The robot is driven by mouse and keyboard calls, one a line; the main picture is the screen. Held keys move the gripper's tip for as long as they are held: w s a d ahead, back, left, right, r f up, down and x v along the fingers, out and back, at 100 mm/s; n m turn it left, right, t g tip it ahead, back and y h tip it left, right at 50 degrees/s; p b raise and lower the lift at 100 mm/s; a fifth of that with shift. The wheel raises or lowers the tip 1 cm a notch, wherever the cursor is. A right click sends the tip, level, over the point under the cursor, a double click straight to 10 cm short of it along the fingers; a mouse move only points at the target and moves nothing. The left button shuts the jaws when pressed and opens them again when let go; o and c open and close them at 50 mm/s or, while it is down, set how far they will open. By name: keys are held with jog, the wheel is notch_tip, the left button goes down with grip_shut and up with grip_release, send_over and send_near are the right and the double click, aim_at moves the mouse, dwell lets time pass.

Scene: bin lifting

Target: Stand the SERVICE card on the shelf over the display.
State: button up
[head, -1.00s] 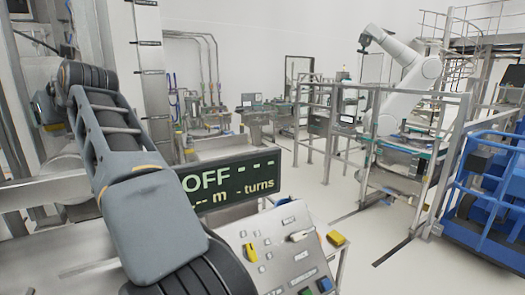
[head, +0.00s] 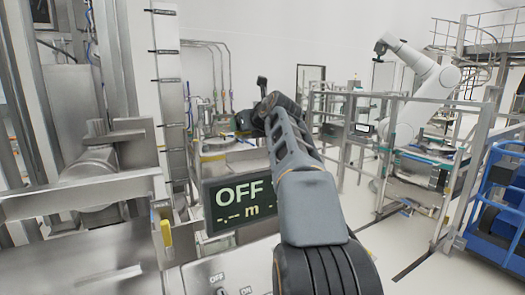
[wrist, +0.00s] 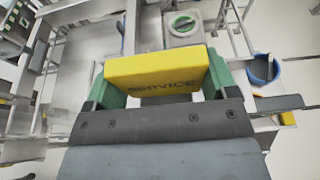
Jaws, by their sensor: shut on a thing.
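In the wrist view, my gripper (wrist: 160,88) has its green fingers shut on the yellow SERVICE card (wrist: 158,68). The card lies across between the fingers, with its dark lettering along the lower edge. In the head view, my arm reaches up and away, and I cannot make out the card there. The dark display (head: 236,211) reads OFF in pale letters; my arm hides its right part. A pale ledge (head: 232,164) runs above the display, partly behind my arm. I cannot tell the card's distance from it.
A grey control panel (head: 205,278) with switches stands below the display. A yellow piece (head: 166,232) is at the display's left. Metal frames (head: 85,200) crowd the left. A railing (head: 390,96), a white robot arm (head: 420,75) and a blue structure (head: 500,195) stand right; floor shows between.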

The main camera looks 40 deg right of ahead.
jog(key=d+f, duration=0.2)
jog(key=w+d+f+b, duration=0.1)
jog(key=f, duration=0.1)
jog(key=shift+d+f, duration=0.25)
jog(key=shift+d, duration=0.15)
jog(key=f, duration=0.1)
jog(key=d+f, duration=0.1)
jog(key=f, duration=0.1)
jog(key=shift+w+d+f, duration=0.15)
jog(key=shift+d+f, duration=0.05)
jog(key=shift+a+f+b, duration=0.1)
jog(key=shift+f+b, duration=0.2)
jog(key=shift+f, duration=0.2)
